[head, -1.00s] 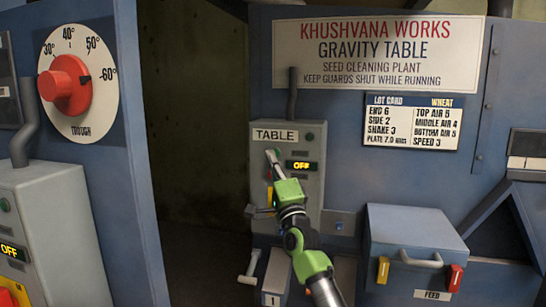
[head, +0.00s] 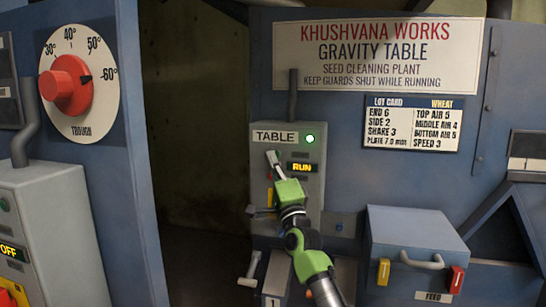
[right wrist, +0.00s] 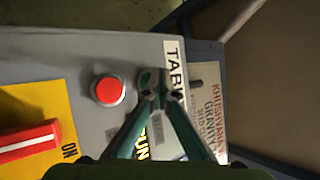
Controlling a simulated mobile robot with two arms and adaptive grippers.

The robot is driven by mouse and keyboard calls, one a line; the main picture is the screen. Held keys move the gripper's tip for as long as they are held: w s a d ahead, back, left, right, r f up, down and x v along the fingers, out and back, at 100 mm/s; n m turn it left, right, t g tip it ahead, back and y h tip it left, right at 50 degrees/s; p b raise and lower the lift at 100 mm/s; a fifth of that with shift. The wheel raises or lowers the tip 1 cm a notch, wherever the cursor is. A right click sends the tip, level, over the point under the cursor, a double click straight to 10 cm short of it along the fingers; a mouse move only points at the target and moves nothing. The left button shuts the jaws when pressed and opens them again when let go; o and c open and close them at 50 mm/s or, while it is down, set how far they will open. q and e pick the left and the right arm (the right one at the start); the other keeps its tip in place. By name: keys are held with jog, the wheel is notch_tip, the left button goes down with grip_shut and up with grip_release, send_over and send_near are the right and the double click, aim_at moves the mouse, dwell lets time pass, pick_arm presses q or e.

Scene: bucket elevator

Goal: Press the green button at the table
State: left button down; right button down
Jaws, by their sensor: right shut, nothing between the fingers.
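The grey control box (head: 311,165) labelled TABLE stands on the blue machine front. Its display (head: 302,168) reads RUN and a green lamp (head: 310,139) at its top right is lit. My right gripper (head: 273,158) is shut and empty, its fingertips at the upper left of the box face, where they hide the green button in the head view. In the right wrist view the shut fingertips (right wrist: 161,82) lie between the red button (right wrist: 108,90) and the TABLE label (right wrist: 175,72). Whether they still touch the green button cannot be told. My left gripper is out of view.
A yellow plate with a red switch handle (right wrist: 28,142) shows beside the red button. A feed box (head: 418,242) stands right of the arm. Another control box (head: 55,225), reading OFF, and a red dial knob (head: 66,85) are at left. A dark gap separates the machines.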

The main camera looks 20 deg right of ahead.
jog(key=shift+s+a+p, duration=0.35)
jog(key=shift+s+p, duration=0.3)
jog(key=shift+s, duration=0.05)
jog(key=shift+a, duration=0.1)
jog(key=s+a+p, duration=0.1)
jog(key=s+p, duration=0.1)
jog(key=s+a+p, duration=0.1)
jog(key=s+p, duration=0.1)
jog(key=shift+a, duration=0.35)
jog(key=shift+f, duration=0.15)
dwell(0.4)
